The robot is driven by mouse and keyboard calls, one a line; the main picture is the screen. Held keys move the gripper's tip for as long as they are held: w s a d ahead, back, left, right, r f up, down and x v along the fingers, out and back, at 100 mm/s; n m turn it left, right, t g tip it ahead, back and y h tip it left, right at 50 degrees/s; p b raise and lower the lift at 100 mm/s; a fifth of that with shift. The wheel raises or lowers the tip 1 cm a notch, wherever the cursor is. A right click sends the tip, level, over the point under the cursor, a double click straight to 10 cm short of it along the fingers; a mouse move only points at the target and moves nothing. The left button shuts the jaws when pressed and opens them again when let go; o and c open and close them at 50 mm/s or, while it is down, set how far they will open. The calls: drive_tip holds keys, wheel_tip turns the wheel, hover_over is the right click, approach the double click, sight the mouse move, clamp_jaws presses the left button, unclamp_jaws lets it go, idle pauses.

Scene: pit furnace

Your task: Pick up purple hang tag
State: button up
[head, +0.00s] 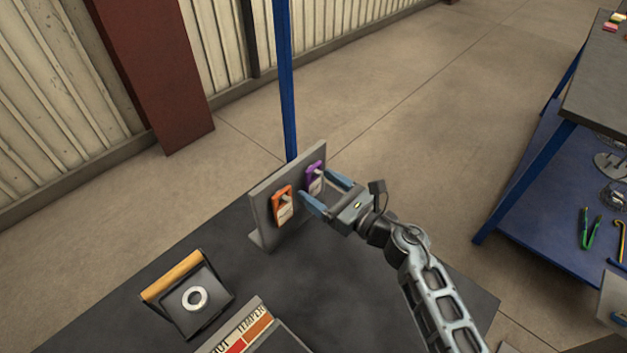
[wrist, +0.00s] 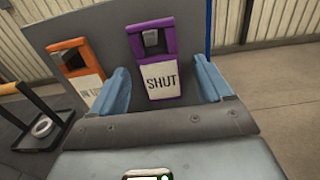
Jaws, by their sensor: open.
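The purple hang tag (head: 315,177) hangs on the right part of an upright grey board (head: 261,207) on the dark table. In the wrist view the purple tag (wrist: 156,60) has a white label reading "SHUT" and hangs on a grey peg. My gripper (head: 327,193) is open in front of the board. In the wrist view its two blue fingers (wrist: 163,88) stand to the left and right of the tag's lower part. I cannot tell whether either finger touches it.
An orange hang tag (head: 283,206) hangs on the board just left of the purple one, close to my left finger in the wrist view. A dark block with a wooden handle (head: 172,276) and a white ring (head: 194,298) stands on the table (head: 215,240). A blue post (head: 286,80) rises behind.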

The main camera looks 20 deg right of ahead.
drive_tip(key=shift+c, duration=0.4)
drive_tip(key=c, duration=1)
drive_tip(key=shift+c, duration=0.2)
drive_tip(key=shift+r, duration=0.85)
drive_tip(key=b+v, duration=0.3)
drive_tip(key=v, duration=1.5)
